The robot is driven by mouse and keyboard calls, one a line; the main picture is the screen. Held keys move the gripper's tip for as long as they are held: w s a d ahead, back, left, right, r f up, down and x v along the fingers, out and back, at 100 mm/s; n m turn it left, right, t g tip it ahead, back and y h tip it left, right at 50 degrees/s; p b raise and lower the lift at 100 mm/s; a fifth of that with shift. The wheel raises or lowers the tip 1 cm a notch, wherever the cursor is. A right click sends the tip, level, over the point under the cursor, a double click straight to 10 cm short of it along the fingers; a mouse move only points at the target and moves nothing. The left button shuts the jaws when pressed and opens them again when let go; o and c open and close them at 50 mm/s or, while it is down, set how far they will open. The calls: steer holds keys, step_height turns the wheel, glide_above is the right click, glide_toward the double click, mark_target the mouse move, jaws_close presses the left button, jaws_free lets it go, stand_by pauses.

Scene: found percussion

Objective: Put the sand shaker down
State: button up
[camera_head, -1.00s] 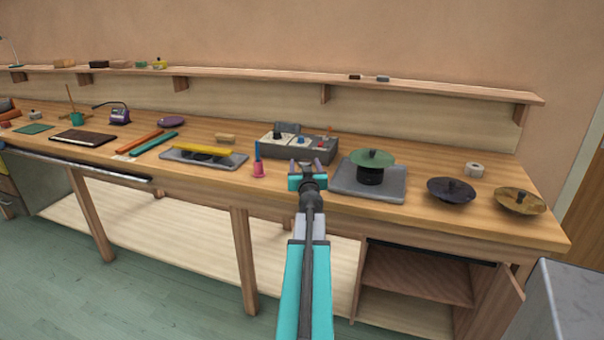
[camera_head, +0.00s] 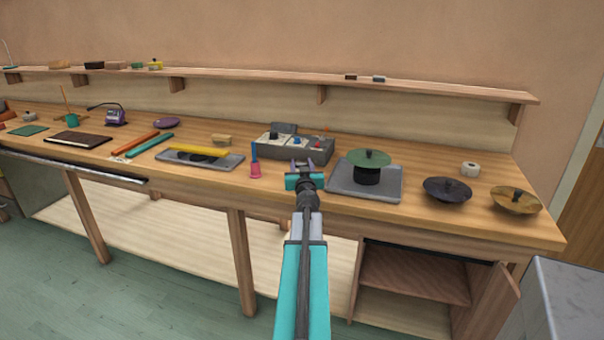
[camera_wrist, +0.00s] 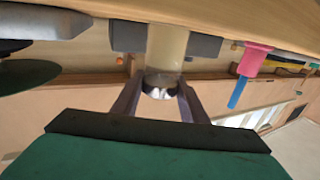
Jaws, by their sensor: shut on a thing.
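The sand shaker (camera_wrist: 167,48) is a pale beige, clear-walled cylinder with a shiny end in the wrist view. It stands between the two fingers of my gripper (camera_wrist: 160,88), which is shut on it. In the head view my gripper (camera_head: 308,168) is over the front part of the wooden bench (camera_head: 420,214), between a pink-and-blue tool and a grey tray. The shaker cannot be made out there, hidden by my gripper. I cannot tell whether its far end touches the bench top.
Right of my gripper is the grey tray (camera_head: 388,193) with a green disc (camera_head: 369,158) on a black drum. The pink-and-blue tool (camera_head: 255,168) stands close on the left. A grey control box (camera_head: 318,152) is behind. Dark (camera_head: 447,189) and brass (camera_head: 515,200) cymbals lie farther right.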

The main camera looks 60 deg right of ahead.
steer(key=shift+r, duration=0.1)
step_height(320, 180, up, 10)
steer(key=p, duration=0.9)
steer(key=shift+w, duration=0.1)
stand_by(0.9)
steer(key=w+a+f+n+t+y, duration=0.3)
steer(key=w+a+n+y, duration=0.15)
steer(key=w+a, duration=0.6)
steer(key=w+a+f+n+t+y, duration=0.25)
steer(key=w+a+y, duration=0.35)
steer(key=a, duration=0.7)
steer(key=w+a+f+n+t+y, duration=0.2)
steer(key=w+a+n+t+y, duration=0.15)
steer(key=w+a, duration=0.7)
steer(key=w+a+f+n+g+y, duration=0.1)
steer(key=a+n+y, duration=0.25)
steer(key=a, duration=0.75)
steer(key=w+a+f+n+g+y, duration=0.15)
steer(key=a+y, duration=0.35)
steer(key=a, duration=0.6)
steer(key=s+a+f+n+g+y, duration=0.1)
steer(key=s+a+n+g+y, duration=0.1)
steer(key=a, duration=0.9)
steer(key=s+a+f+n+g+y, duration=0.1)
steer(key=s+a+n+g+y, duration=0.2)
steer(key=a, duration=0.8)
steer(key=n+y, duration=0.2)
steer(key=shift+s+y, duration=0.35)
steer(key=shift+s, duration=0.05)
